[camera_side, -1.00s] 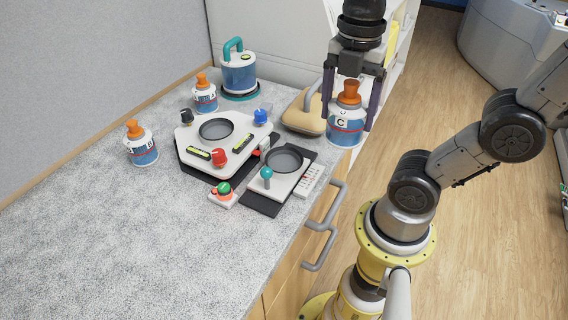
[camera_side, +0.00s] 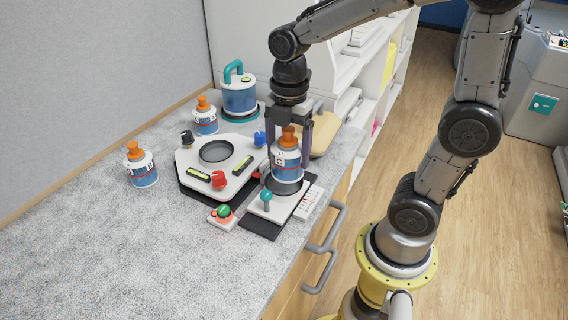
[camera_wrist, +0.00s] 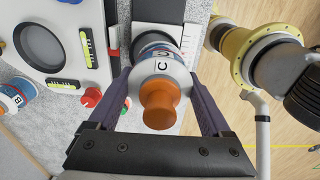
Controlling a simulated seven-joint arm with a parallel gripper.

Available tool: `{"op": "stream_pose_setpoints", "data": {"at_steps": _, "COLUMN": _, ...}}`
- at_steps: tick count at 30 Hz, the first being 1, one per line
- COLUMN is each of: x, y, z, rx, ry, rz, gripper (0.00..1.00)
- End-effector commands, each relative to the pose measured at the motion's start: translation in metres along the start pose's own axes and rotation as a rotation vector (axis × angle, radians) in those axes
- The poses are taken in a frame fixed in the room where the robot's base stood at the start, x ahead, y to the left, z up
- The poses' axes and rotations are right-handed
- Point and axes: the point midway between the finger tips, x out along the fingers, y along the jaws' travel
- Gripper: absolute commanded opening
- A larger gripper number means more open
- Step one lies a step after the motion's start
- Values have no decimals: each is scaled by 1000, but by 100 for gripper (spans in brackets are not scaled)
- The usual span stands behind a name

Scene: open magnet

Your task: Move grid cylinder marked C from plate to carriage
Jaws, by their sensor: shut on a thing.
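The grid cylinder marked C (camera_side: 286,160), white and blue with an orange knob, is upright between the fingers of my gripper (camera_side: 289,150). In the wrist view my gripper (camera_wrist: 160,82) has a finger on each side of the cylinder (camera_wrist: 160,66), whose C label faces up. The cylinder is over the dark round recess of the small carriage (camera_side: 259,208), which has a teal knob. Its base covers part of the recess; I cannot tell if it touches. The white plate (camera_side: 187,160) is to the left, its round recess empty.
Bottle B (camera_side: 141,168) and another similar bottle (camera_side: 205,118) stand left of and behind the plate. A teal-handled blue canister (camera_side: 239,95) is at the back and a tan padded item (camera_side: 322,132) behind my gripper. A red-green button box (camera_side: 223,216) sits left of the carriage. The front-left counter is clear.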

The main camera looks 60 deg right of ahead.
Motion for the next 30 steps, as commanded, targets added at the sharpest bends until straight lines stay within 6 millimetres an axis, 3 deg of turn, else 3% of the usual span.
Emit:
{"op": "stream_pose_setpoints", "data": {"at_steps": 5, "x": 15, "y": 11, "z": 0, "rx": 0, "ry": 0, "rz": -2, "gripper": 5}}
{"op": "stream_pose_setpoints", "data": {"at_steps": 12, "x": 41, "y": 10, "z": 1, "rx": 0, "ry": 0, "rz": 1, "gripper": 5}}
{"op": "stream_pose_setpoints", "data": {"at_steps": 29, "x": 49, "y": 10, "z": 1, "rx": 0, "ry": 0, "rz": 2, "gripper": 5}}
{"op": "stream_pose_setpoints", "data": {"at_steps": 30, "x": 49, "y": 9, "z": 1, "rx": 0, "ry": 0, "rz": 1, "gripper": 90}}
